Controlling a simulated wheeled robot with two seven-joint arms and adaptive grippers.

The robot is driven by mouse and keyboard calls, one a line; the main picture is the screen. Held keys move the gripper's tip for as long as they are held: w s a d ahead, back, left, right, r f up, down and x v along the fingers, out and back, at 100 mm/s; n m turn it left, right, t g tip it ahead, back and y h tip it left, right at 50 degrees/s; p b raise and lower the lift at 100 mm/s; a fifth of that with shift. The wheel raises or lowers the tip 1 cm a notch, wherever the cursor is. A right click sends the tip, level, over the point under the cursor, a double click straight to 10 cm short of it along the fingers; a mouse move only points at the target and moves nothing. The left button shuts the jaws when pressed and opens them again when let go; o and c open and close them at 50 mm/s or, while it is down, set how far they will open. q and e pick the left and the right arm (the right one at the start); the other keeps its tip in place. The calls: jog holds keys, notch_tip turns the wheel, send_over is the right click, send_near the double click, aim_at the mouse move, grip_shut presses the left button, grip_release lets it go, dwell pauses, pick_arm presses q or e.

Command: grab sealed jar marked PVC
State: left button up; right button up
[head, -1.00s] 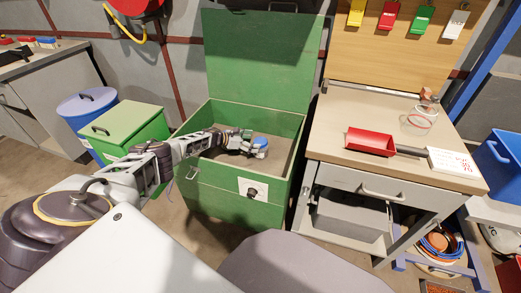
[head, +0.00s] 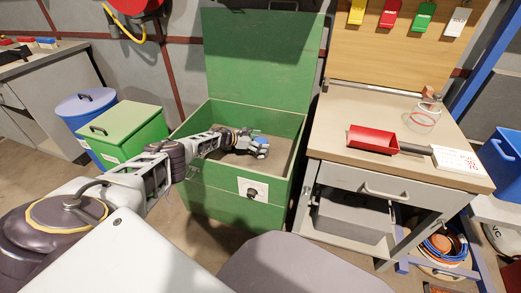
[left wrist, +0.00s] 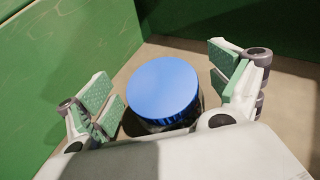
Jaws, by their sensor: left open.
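A jar with a round blue lid (left wrist: 165,88) stands upright in the left wrist view, on the floor of an open green chest (head: 240,203). In the head view the blue lid (head: 260,140) shows partly behind my left gripper (head: 262,150). My left gripper, also in the left wrist view (left wrist: 170,95), is open, with its padded fingers on either side of the jar and gaps between them and the lid. The jar's body is mostly hidden under its lid, and no PVC marking can be read. My right gripper is not in view.
The chest's walls (left wrist: 60,70) rise close around my left gripper, and its lid (head: 258,55) stands open behind. To the right is a workbench (head: 335,130) with a red scoop (head: 372,139). A green bin (head: 122,128) and a blue barrel (head: 85,103) stand left.

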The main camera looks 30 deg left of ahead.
pick_arm(q)
jog(key=c, duration=1.1)
jog(key=shift+s, duration=0.1)
jog(key=shift+c, duration=0.9)
jog(key=shift+f, duration=0.1)
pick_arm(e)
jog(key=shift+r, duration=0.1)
pick_arm(q)
jog(key=shift+r+p, duration=0.65)
jog(key=shift+r, duration=0.15)
notch_tip(320, 180, up, 6)
jog(key=p, duration=0.3)
jog(key=shift+r, duration=0.25)
jog(key=shift+r+p, duration=0.7)
jog(key=shift+r, duration=0.4)
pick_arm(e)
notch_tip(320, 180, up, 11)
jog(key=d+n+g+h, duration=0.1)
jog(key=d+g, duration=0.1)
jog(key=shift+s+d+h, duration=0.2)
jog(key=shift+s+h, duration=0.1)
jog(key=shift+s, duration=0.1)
